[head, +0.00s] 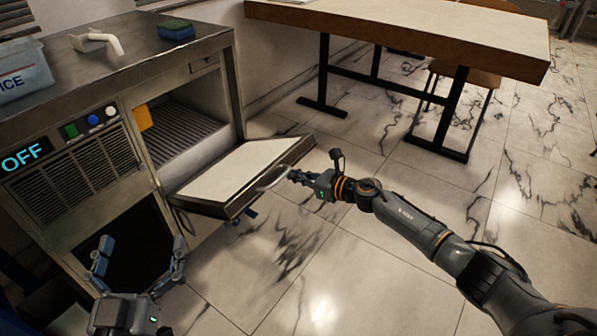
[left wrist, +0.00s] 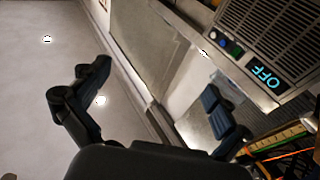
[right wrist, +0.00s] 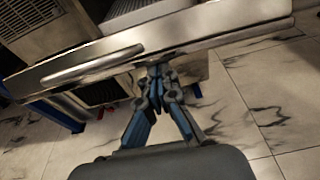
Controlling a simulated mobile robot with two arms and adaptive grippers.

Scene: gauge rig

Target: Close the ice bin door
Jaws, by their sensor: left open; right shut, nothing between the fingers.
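The ice bin door (head: 240,172) is a pale panel with a metal frame, folded down and open, lying about level in front of the ice bin opening (head: 190,120). A curved handle (head: 276,180) is on its outer edge; it also shows in the right wrist view (right wrist: 92,66). My right gripper (head: 291,175) is shut and empty, its tips close to the door's outer edge beside the handle; in the right wrist view (right wrist: 157,72) I cannot tell whether they touch. My left gripper (head: 140,250) is open and empty, low in front of the machine's dark lower opening (head: 130,245).
The machine's front panel (head: 75,165) shows OFF beside its buttons. A yellow item (head: 144,117) is inside the bin.

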